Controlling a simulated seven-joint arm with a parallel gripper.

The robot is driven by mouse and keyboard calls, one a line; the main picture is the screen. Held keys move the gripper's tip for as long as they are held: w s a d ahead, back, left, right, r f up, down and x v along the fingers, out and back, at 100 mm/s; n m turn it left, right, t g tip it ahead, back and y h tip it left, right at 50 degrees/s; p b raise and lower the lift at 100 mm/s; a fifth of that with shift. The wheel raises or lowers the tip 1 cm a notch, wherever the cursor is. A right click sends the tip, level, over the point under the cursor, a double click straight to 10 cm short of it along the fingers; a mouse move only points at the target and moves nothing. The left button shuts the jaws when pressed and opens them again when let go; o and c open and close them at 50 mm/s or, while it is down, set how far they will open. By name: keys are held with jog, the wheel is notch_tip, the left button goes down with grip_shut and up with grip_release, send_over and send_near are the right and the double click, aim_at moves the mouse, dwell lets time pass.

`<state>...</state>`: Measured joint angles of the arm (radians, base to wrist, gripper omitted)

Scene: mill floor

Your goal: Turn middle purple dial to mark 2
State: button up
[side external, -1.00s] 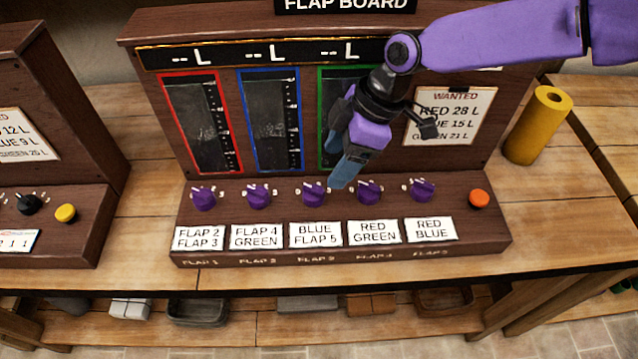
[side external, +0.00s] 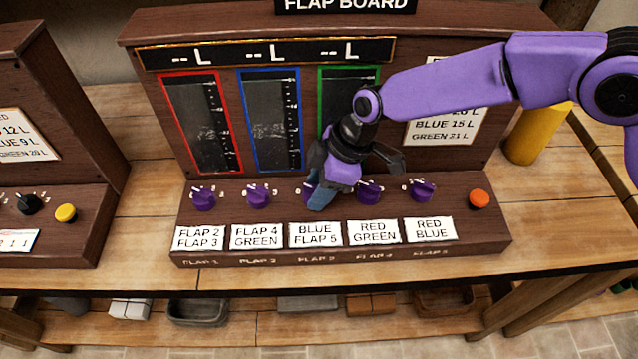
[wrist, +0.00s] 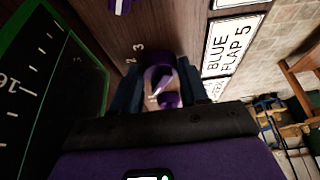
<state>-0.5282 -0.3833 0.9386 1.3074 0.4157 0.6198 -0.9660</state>
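The middle purple dial (wrist: 158,74) sits above the label "BLUE FLAP 5" and shows between my fingers in the wrist view. Small marks 2 and 3 show on the board beside it. In the side view, my gripper (side external: 317,198) is down at this dial (side external: 306,188) and hides much of it. In the wrist view, my gripper (wrist: 158,88) has one finger on each side of the dial, with the fingers apart. I cannot tell whether they touch it. The dial's exact pointer setting is hard to read.
Other purple dials flank it closely: one on the left (side external: 258,196) and one on the right (side external: 369,191). An orange button (side external: 479,199) is at the board's right end. A yellow roll (side external: 537,135) stands behind my arm. Another board with a yellow button (side external: 66,213) is at far left.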

jog(key=c, duration=0.5)
jog(key=shift+o, duration=0.3)
jog(key=m+t, duration=0.1)
jog(key=m, duration=0.3)
jog(key=m+t, duration=0.1)
jog(key=m, duration=0.1)
jog(key=shift+s+a+m+t+h, duration=0.15)
jog(key=shift+s+m+t+h, duration=0.15)
jog(key=shift+s+m, duration=0.1)
jog(key=m, duration=0.2)
jog(key=m+t+h, duration=0.1)
jog(key=m, duration=0.1)
jog(key=shift+s+a+m, duration=0.1)
jog(key=shift+a+m, duration=0.1)
jog(key=shift+m, duration=0.2)
jog(key=shift+a+m+t+h, duration=0.15)
jog(key=shift+m+h, duration=0.3)
jog(key=shift+m, duration=0.55)
jog(key=shift+d+m+t+h, duration=0.1)
jog(key=shift+m+t+h, duration=0.25)
jog(key=shift+m, duration=0.65)
jog(key=o, duration=1)
